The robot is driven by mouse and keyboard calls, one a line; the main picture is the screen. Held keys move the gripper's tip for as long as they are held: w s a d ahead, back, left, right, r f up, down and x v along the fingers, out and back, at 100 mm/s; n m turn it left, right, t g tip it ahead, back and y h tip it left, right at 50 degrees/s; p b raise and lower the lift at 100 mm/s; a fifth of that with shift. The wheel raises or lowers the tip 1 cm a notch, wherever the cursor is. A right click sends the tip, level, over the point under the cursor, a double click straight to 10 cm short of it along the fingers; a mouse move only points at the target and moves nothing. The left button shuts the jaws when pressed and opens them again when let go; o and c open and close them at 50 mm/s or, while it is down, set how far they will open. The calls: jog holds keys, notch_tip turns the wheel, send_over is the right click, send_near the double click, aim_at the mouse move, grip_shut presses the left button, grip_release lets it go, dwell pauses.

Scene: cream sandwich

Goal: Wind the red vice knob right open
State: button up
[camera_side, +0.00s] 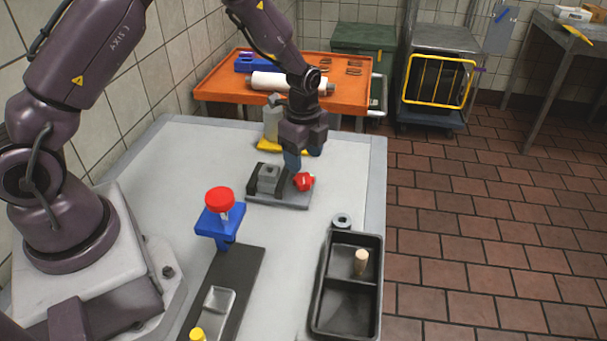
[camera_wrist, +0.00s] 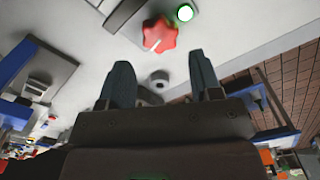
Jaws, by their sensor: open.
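The red vice knob (camera_side: 304,181) is a lobed red knob at the right end of the small grey vice (camera_side: 268,179) on the table. In the wrist view the knob (camera_wrist: 160,36) has a white line on it and lies just beyond my fingertips. My gripper (camera_side: 300,158) points down at the knob in the side view, and its fingers partly cover the space between vice and knob. I cannot tell whether a finger touches the knob.
A lit green light (camera_wrist: 185,12) shows beside the knob. A blue stand with a red round top (camera_side: 219,200) stands nearer the camera. A black two-part tray (camera_side: 347,312) holds a wooden peg. A grey ring (camera_side: 342,220) lies behind it. A grey-and-yellow item (camera_side: 272,130) stands behind the vice.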

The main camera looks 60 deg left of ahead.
aim_at(303, 178)
notch_tip(303, 178, down, 6)
jog(key=shift+r, duration=0.1)
jog(key=c, duration=0.6)
